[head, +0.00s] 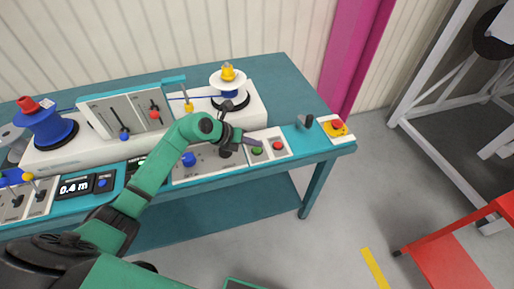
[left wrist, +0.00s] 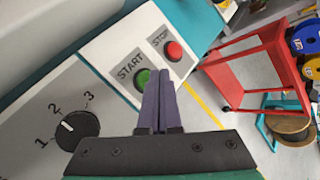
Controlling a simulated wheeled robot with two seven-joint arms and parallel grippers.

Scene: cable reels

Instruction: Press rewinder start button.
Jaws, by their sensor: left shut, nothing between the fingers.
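The green start button (left wrist: 142,77) sits beside the word START on a white panel (left wrist: 116,50). In the head view the same green button (head: 257,150) is at the bench's right part. The red stop button (left wrist: 173,51) is next to it and also shows in the head view (head: 278,146). My left gripper (left wrist: 160,84) is shut and empty; its fingertips appear right beside the green button and overlap its edge. I cannot tell whether they touch it. In the head view my left gripper (head: 254,141) is just above the button. My right gripper is not in view.
A dial (left wrist: 77,129) marked 1, 2, 3 lies left of the start panel. A red emergency button (head: 337,125) on a yellow base stands at the bench's right end. Reels (head: 228,86) stand behind. A red cart (head: 460,255) is on the floor at right.

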